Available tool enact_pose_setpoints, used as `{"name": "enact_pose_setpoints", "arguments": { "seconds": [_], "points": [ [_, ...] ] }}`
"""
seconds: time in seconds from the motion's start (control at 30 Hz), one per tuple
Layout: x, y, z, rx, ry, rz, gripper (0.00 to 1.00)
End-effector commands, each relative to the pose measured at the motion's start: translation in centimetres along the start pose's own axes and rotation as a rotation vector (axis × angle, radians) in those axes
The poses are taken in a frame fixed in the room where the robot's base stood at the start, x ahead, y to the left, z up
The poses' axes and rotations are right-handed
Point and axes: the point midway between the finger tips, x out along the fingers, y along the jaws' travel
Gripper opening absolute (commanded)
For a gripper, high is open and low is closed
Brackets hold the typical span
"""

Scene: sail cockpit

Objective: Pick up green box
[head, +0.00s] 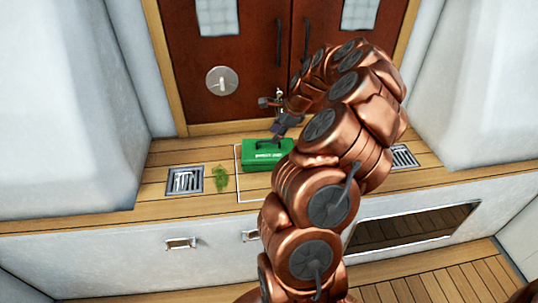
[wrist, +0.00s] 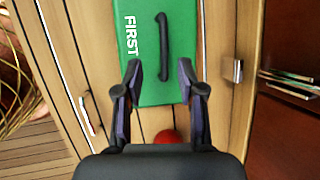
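In the wrist view the green box (wrist: 182,30) is seen from above, with "FIRST" lettering and a black handle (wrist: 162,45). My gripper (wrist: 159,68) is open and empty, its two fingers spread either side of the handle's near end, over the near part of the box. In the head view my gripper (head: 277,117) is just above and behind the box; my arm partly covers the box's right side.
A red round thing (wrist: 167,137) shows below the fingers, partly hidden by my gripper. Brown doors (head: 215,95) stand behind.

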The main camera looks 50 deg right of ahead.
Motion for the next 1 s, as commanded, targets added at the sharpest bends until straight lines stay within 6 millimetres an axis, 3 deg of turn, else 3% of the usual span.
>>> {"name": "enact_pose_setpoints", "arguments": {
  "seconds": [0.3,0.57,0.93,1.0],
  "points": [
    [4.2,-0.4,0.0,-0.001,0.0,0.002,0.39],
    [4.5,-0.4,0.0,-0.001,0.0,0.0,0.39],
    [4.4,-0.4,0.0,-0.001,0.0,0.0,0.01],
    [4.4,-0.4,0.0,-0.001,0.0,0.001,0.0]
  ]
}}
